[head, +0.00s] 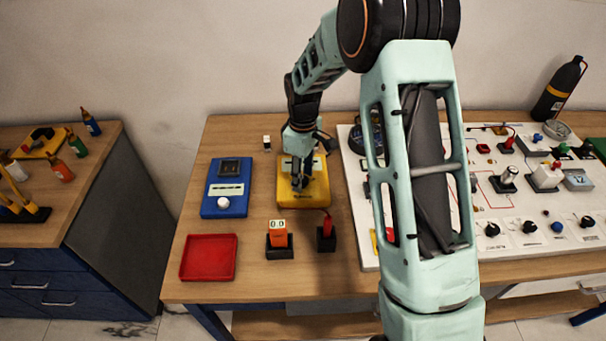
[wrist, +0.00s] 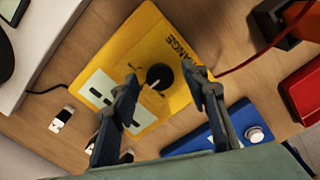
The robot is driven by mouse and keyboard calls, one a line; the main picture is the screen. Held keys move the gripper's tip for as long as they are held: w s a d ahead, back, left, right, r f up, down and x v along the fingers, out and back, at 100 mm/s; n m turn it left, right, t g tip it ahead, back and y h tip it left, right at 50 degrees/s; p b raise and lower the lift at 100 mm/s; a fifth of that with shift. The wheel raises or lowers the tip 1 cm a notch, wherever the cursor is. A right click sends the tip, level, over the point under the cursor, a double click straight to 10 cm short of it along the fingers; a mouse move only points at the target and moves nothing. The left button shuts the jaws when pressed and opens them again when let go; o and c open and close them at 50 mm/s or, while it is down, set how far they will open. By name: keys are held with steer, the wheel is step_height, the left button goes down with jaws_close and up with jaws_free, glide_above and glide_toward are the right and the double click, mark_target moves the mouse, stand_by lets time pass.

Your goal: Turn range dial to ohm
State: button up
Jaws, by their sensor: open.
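The yellow range box (head: 287,192) lies on the wooden table, left of the white board. Its black range dial (wrist: 159,76) shows in the wrist view, with a light pointer mark and the word RANGE on the box beyond it. White label plates (wrist: 101,90) sit on the near part of the box; their lettering is too small to read. My gripper (wrist: 162,88) is open above the box, its two fingers on either side of the dial in the picture. I cannot tell whether they touch it. In the head view my gripper (head: 300,184) hides the dial.
A blue box with a white knob (head: 223,188) stands left of the yellow box. A red tray (head: 209,258), an orange meter (head: 278,240) and a red probe in a black holder (head: 326,233) are in front. The white board (head: 510,215) fills the right side.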

steer(key=shift+c, duration=0.6)
jaws_close()
steer(key=shift+m, duration=0.3)
steer(key=m+b, duration=0.2)
steer(key=m, duration=0.2)
steer(key=shift+f+b, duration=0.1)
steer(key=shift+b, duration=0.3)
steer(key=m+b, duration=0.1)
steer(key=m, duration=0.4)
steer(key=shift+m, duration=0.3)
steer(key=shift+o, duration=0.6)
jaws_free()
